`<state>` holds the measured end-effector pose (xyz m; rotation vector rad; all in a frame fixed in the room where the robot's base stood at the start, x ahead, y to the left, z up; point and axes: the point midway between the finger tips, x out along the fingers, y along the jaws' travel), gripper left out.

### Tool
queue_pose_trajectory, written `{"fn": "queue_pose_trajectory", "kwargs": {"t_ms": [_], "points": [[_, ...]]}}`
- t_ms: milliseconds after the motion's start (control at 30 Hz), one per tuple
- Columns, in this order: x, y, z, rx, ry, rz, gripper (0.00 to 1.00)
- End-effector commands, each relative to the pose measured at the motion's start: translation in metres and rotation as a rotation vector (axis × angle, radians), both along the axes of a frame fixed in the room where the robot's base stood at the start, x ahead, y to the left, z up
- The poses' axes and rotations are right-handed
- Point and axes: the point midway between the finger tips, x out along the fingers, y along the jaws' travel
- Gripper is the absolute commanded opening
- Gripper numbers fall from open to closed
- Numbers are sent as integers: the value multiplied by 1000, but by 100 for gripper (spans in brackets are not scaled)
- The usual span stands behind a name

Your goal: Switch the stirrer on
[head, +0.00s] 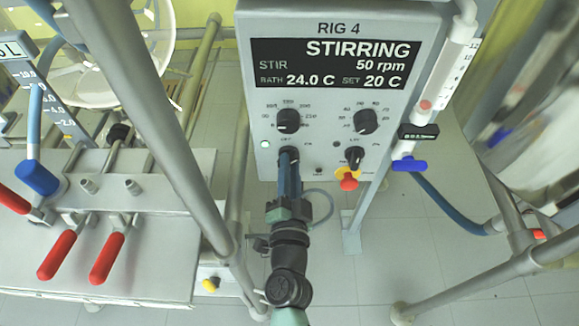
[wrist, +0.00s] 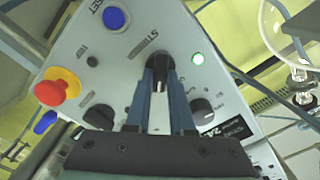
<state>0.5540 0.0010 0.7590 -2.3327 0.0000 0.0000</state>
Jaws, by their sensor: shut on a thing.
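The grey control box (head: 260,110) is marked RIG 4. Its display (head: 330,64) reads STIRRING, 50 rpm, BATH 24.0 C, SET 20 C. My gripper (head: 289,160) is at the lower left knob of the panel, the stirrer switch, and mostly hides it in the head view. In the wrist view, my gripper (wrist: 160,90) has its blue fingers on both sides of the black stirrer switch (wrist: 159,72) and is shut on it.
Two dials (head: 288,121) (head: 366,121) sit above the switch. Another knob (head: 354,157) and a red stop button with a yellow collar (head: 348,181) are to its right. Metal frame posts (head: 145,110) and red-handled valves (head: 107,258) stand left. A glass vessel (head: 535,110) stands right.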

Motion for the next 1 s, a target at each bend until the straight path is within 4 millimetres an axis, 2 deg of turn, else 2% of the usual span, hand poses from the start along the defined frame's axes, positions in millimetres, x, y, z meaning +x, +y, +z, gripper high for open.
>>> {"fn": "queue_pose_trajectory", "kwargs": {"t_ms": [233,600,633,800,1000], "points": [[0,-1,-1,219,0,-1,0],[0,-1,-1,258,1,-1,0],[0,-1,-1,257,1,-1,23],[0,-1,-1,256,1,-1,51],[0,-1,-1,254,0,0,51]]}}
